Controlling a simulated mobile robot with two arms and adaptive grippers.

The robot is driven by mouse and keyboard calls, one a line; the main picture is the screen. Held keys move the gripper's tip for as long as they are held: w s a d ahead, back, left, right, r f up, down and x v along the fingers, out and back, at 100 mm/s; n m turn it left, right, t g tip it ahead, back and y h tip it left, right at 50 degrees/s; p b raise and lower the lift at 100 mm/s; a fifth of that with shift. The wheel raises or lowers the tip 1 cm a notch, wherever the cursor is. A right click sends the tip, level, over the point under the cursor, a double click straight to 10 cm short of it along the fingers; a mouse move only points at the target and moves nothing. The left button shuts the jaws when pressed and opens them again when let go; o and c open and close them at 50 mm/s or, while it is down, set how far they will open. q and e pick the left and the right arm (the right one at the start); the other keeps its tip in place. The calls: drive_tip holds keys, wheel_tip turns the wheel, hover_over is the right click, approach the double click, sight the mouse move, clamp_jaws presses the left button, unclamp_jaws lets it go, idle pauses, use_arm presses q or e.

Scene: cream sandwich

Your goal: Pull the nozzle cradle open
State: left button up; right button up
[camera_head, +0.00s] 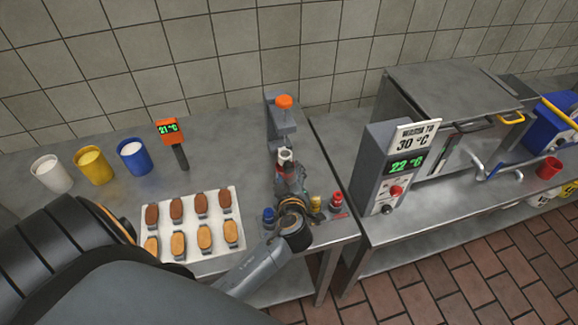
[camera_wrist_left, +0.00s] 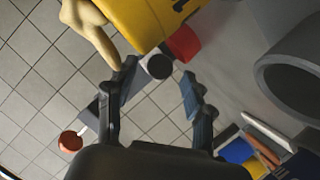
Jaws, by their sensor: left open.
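A grey upright stand (camera_head: 281,121) with an orange knob (camera_head: 284,101) rises at the back of the left table. A small pale cylinder (camera_head: 285,155) shows in front of it. My left gripper (camera_head: 288,176) is at the stand's front, by this cylinder. In the left wrist view my left gripper (camera_wrist_left: 158,92) has its fingers apart, with a red part (camera_wrist_left: 184,44) and a dark round end beyond the tips. An orange-red knob (camera_wrist_left: 70,142) shows outside the left finger. I cannot tell the nozzle cradle apart from the stand's other parts. My right gripper is not in view.
Blue (camera_head: 268,217), yellow (camera_head: 316,203) and red (camera_head: 337,201) nozzles stand around my wrist. A tray (camera_head: 236,190) of biscuits lies left, with white, yellow and blue cups behind. A warmer (camera_head: 377,160) reading 22 °C stands right, across a gap between tables.

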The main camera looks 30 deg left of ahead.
use_arm(q)
drive_tip(key=shift+x, duration=1.05)
clamp_jaws()
